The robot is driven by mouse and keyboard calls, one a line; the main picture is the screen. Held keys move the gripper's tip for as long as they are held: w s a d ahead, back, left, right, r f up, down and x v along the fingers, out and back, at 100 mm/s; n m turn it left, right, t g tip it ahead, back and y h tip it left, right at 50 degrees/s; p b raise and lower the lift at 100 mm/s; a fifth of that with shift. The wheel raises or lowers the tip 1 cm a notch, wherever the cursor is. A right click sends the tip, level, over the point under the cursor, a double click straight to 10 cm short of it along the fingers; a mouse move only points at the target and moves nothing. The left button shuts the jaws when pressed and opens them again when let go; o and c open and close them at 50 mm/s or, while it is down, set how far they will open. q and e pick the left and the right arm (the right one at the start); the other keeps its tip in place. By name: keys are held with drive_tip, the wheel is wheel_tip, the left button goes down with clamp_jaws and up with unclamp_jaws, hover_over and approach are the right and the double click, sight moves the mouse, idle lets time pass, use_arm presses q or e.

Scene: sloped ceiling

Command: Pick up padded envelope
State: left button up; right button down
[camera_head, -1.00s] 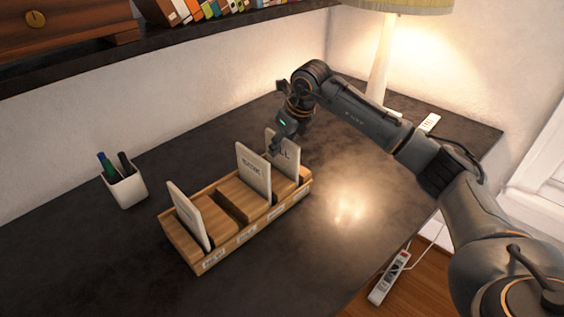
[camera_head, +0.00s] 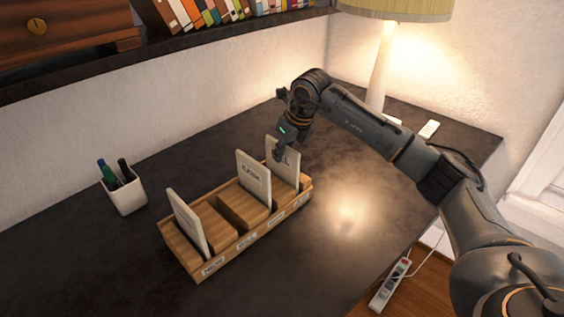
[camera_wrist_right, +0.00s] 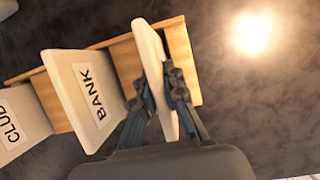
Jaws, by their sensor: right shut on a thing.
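A wooden sorter (camera_head: 230,243) with compartments stands on the dark desk and holds three thick, pale, envelope-like pieces. The one at the far right end (camera_head: 293,163), with a label ending in "LL", stands upright in its compartment. My right gripper (camera_head: 281,150) is shut on this end envelope near its upper part. In the right wrist view the fingers (camera_wrist_right: 160,95) lie on both sides of the envelope (camera_wrist_right: 152,50), seen nearly edge-on. The middle piece (camera_head: 252,180) is labelled "BANK", and the left piece (camera_head: 188,222) stands near the sorter's left end. My left gripper is not in view.
A white cup (camera_head: 125,194) with pens stands left of the sorter. A lamp (camera_head: 380,65) and a small white object (camera_head: 429,129) are at the back right. A shelf with books (camera_head: 200,12) overhangs the back. The desk right of the sorter is clear.

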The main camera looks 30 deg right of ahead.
wheel_tip(320, 180, up, 10)
drive_tip(key=shift+r+b, duration=0.25)
drive_tip(key=shift+b, duration=0.05)
idle(0.3)
